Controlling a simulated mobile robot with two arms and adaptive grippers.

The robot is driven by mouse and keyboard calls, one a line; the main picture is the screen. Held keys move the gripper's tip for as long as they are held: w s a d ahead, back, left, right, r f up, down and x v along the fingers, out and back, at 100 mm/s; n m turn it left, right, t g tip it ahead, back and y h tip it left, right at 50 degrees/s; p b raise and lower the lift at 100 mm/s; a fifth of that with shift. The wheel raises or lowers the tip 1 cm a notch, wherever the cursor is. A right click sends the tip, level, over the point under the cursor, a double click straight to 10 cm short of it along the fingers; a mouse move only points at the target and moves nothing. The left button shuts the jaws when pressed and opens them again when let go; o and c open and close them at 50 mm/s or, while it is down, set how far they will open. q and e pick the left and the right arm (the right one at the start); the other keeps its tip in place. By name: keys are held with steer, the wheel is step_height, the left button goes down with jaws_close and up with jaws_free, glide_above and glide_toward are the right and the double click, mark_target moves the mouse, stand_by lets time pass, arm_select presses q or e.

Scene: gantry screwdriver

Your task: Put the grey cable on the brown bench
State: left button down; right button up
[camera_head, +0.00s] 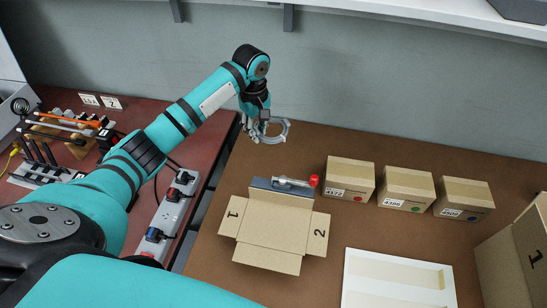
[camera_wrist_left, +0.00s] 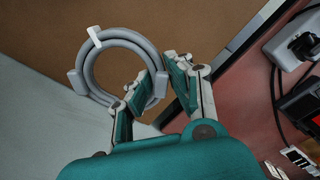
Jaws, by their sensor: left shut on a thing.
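The grey cable (camera_head: 283,130) is a coiled ring. My left gripper (camera_head: 262,131) is shut on it near the back left corner of the brown bench (camera_head: 226,276). In the left wrist view the coil (camera_wrist_left: 88,70) shows with a white tie at its top, and the gripper fingers (camera_wrist_left: 150,92) close on its right side. The brown bench surface (camera_wrist_left: 200,25) lies behind the coil there. I cannot tell whether the coil touches the bench. My right gripper does not show.
Several closed boxes (camera_head: 405,188) stand to the right. A power strip (camera_head: 170,215) and tool rack (camera_head: 70,140) are on the red bench (camera_head: 150,112).

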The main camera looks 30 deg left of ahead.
mark_target(259, 159)
arm_select(q)
steer(key=shift+s+f, duration=0.2)
steer(key=shift+f, duration=0.2)
step_height(259, 159, down, 9)
steer(key=shift+f, duration=0.1)
steer(key=c, duration=1.2)
jaws_free()
steer(key=shift+f, duration=0.1)
step_height(259, 159, up, 12)
steer(key=shift+s+r, duration=0.15)
steer(key=shift+r, duration=0.05)
